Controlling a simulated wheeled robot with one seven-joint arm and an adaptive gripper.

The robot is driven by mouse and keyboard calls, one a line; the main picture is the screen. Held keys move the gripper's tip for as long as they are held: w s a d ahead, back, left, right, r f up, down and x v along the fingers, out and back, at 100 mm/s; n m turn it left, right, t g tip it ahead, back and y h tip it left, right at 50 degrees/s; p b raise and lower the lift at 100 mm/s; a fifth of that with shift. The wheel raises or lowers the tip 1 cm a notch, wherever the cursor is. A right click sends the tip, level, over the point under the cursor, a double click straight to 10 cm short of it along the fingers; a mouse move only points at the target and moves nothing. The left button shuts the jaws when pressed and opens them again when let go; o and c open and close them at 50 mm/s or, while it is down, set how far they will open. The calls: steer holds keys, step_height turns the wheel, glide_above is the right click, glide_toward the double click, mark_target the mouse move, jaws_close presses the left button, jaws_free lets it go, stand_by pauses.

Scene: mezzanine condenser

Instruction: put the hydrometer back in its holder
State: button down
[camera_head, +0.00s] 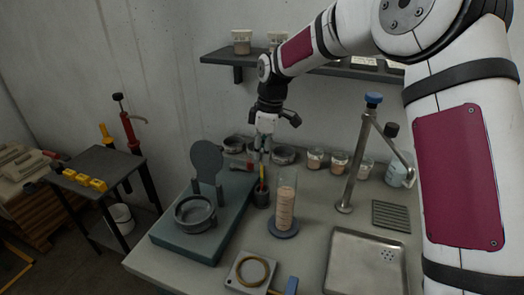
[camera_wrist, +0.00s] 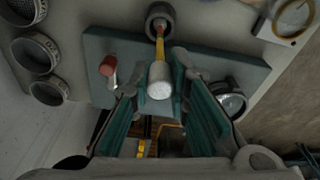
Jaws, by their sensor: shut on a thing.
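The hydrometer (camera_head: 262,176) shows in the head view as a thin yellow and reddish stem below my gripper (camera_head: 262,155). In the wrist view my gripper (camera_wrist: 160,92) is shut on the hydrometer (camera_wrist: 160,78), whose pale, blunt end faces the camera. Its yellow and red part points away toward a small dark round cup, apparently the holder (camera_wrist: 149,22). In the head view the stem stands nearly upright over the holder (camera_head: 261,199). Its lower tip overlaps the cup's mouth; I cannot tell how deep it sits.
A clear cylinder of brownish liquid (camera_head: 286,206) stands close right of the holder. A teal slab (camera_head: 170,241) with a round pan (camera_head: 195,214) and upright disc (camera_head: 207,160) is at left. Bowls and jars line the wall. A metal stand (camera_head: 354,165) rises at right.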

steer(key=c, duration=1.4)
jaws_free()
steer(key=shift+c, duration=0.2)
steer(key=shift+r, duration=0.1)
step_height(320, 180, up, 10)
steer(key=d+r, duration=0.1)
steer(key=d, duration=0.1)
steer(key=s+d+r+m+t+h, duration=0.1)
steer(key=s+d+r+m, duration=0.25)
steer(key=s+r, duration=0.4)
steer(key=s+d+f+m+t, duration=0.1)
steer(key=s+d+m, duration=0.2)
steer(key=s, duration=0.6)
steer(key=s+d+f+m+t, duration=0.1)
steer(key=s+d+m, duration=0.3)
steer(key=s, duration=0.5)
steer(key=s+d+f+m+t, duration=0.1)
steer(key=s+d+m, duration=0.3)
steer(key=s, duration=0.5)
steer(key=shift+s+f+m+t+h, duration=0.3)
steer(key=shift+f+m+t, duration=0.1)
steer(key=shift+f+m, duration=0.2)
